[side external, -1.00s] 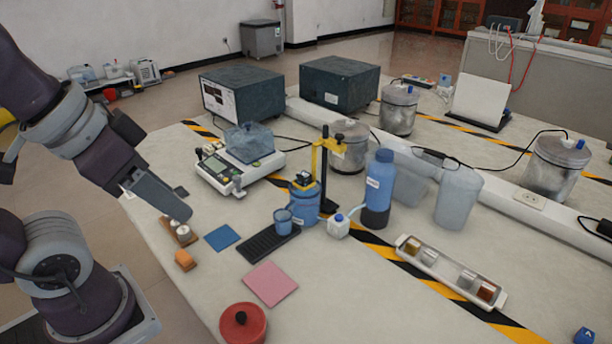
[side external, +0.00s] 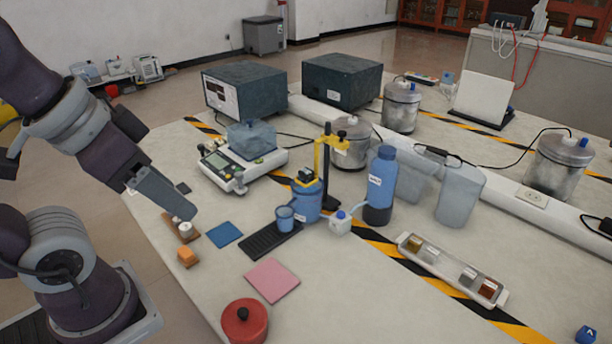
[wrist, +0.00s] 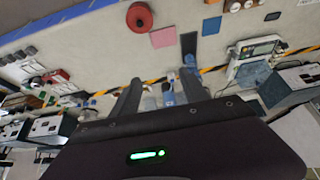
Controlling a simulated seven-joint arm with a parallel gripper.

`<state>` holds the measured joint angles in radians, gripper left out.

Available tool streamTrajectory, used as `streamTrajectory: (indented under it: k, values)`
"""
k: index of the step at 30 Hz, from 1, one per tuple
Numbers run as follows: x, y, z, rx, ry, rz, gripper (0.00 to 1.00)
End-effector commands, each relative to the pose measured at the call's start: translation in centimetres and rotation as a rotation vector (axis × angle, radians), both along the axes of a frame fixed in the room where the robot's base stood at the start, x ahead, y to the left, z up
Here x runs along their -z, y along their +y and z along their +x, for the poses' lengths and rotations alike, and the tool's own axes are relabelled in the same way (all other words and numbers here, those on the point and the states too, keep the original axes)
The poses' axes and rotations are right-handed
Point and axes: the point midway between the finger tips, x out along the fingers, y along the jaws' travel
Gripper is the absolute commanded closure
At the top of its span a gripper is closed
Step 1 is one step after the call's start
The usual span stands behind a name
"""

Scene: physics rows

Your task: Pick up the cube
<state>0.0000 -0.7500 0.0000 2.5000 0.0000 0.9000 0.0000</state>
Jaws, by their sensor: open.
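Several things here could be the cube, and I cannot tell which one is meant. A small blue cube with a pale mark (side external: 586,335) sits at the bottom right of the side view, cut by the frame edge. Small gold, grey and brown blocks lie in a long white tray (side external: 451,271) on the right. A small orange block (side external: 187,257) stands near the table's left edge. My gripper (side external: 175,200) is above the left edge, close to the orange block and apart from it. In the wrist view its fingers (wrist: 158,90) are spread with nothing held.
A wooden base with metal weights (side external: 184,231) is under my gripper. Blue (side external: 225,234) and pink (side external: 272,280) squares, a red pot (side external: 245,321) and a black mat (side external: 268,240) lie nearby. A blue bottle (side external: 381,180) and yellow-armed stand (side external: 328,168) rise mid-table. The front right is mostly clear.

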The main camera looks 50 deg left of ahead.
Motion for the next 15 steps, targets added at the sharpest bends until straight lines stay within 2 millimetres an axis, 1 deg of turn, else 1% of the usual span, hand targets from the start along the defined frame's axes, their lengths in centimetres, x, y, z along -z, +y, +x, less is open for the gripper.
streamTrajectory:
  k: [7, 8, 9, 11, 12, 14, 15]
  values:
    - [-0.1, 0.0, 0.1, 0.0, 0.001, -0.001, 0.47]
    - [-0.3, 0.0, 0.3, -0.001, 0.005, -0.005, 0.47]
    - [-0.7, 0.0, 1.1, -0.002, 0.019, -0.015, 0.47]
    - [-2.0, 0.2, 3.2, -0.008, 0.053, -0.042, 0.47]
    - [-2.9, 0.5, 5.4, -0.016, 0.084, -0.065, 0.47]
    - [-4.0, 1.3, 9.4, -0.029, 0.136, -0.098, 0.47]
    - [-4.3, 2.0, 12.4, -0.04, 0.17, -0.116, 0.47]
